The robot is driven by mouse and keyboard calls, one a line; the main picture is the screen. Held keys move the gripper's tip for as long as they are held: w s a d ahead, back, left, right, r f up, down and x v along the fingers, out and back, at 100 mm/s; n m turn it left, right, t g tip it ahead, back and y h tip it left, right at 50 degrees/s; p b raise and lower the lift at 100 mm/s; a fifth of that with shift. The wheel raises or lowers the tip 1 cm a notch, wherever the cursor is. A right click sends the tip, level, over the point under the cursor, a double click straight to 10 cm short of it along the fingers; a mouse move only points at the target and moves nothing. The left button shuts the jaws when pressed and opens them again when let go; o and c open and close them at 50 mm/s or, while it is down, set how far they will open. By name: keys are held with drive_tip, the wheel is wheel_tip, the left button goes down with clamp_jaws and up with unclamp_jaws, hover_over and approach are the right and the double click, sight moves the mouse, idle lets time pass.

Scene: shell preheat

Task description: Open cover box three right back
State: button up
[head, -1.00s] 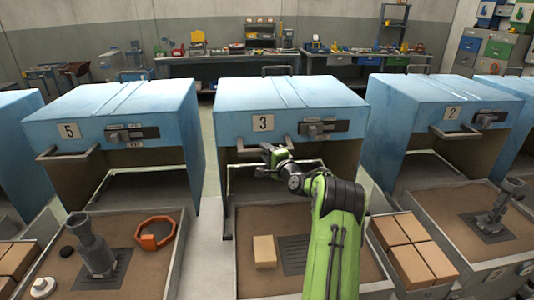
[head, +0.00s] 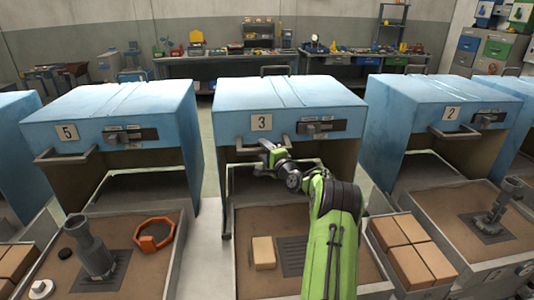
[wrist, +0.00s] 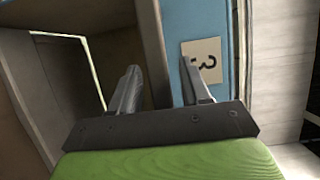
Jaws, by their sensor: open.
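The blue cover of box three (head: 290,92) stands in the middle of the head view, with its number 3 plate (head: 261,122) on the front. A front handle (head: 243,148) is at the left of the front edge, and a latch (head: 318,128) is to the right. My gripper (head: 266,149) is at the front edge, beside the handle and partly over it. In the wrist view its two fingers (wrist: 162,82) are apart, with the number plate (wrist: 202,60) close by the right finger. I cannot tell whether the handle lies between the fingers.
Box five's blue cover (head: 110,108) stands on the left and box two's (head: 445,100) on the right. Below cover three a sand-coloured tray holds a tan brick (head: 263,252) and a grate. Bricks (head: 412,250) fill a bin at right. Workbenches line the back wall.

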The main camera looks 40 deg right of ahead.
drive_tip(key=b+v, duration=0.1)
drive_tip(key=v, duration=1.4)
drive_tip(key=shift+s, duration=0.35)
drive_tip(key=a+r+n+g+y+p, duration=0.15)
drive_tip(key=a+n, duration=0.25)
drive_tip(key=a, duration=0.5)
drive_tip(key=w+a+r+n+g+y, duration=0.1)
drive_tip(key=a+r+n+g+y, duration=0.15)
drive_tip(key=a+n, duration=0.45)
drive_tip(key=a+r+n+g+y+p, duration=0.1)
drive_tip(key=a+r+n+g+y, duration=0.15)
drive_tip(key=a, duration=0.85)
drive_tip(key=s+a+n+g+p, duration=0.2)
drive_tip(key=s+a+n+g, duration=0.15)
drive_tip(key=s+a, duration=0.45)
drive_tip(key=s+r+n+g+h+p, duration=0.1)
drive_tip(key=s+n+g+h, duration=0.1)
drive_tip(key=s, duration=1.4)
drive_tip(key=shift+s+a+r+n+h, duration=0.2)
drive_tip(key=shift+a+n+h, duration=0.15)
drive_tip(key=shift+n, duration=0.25)
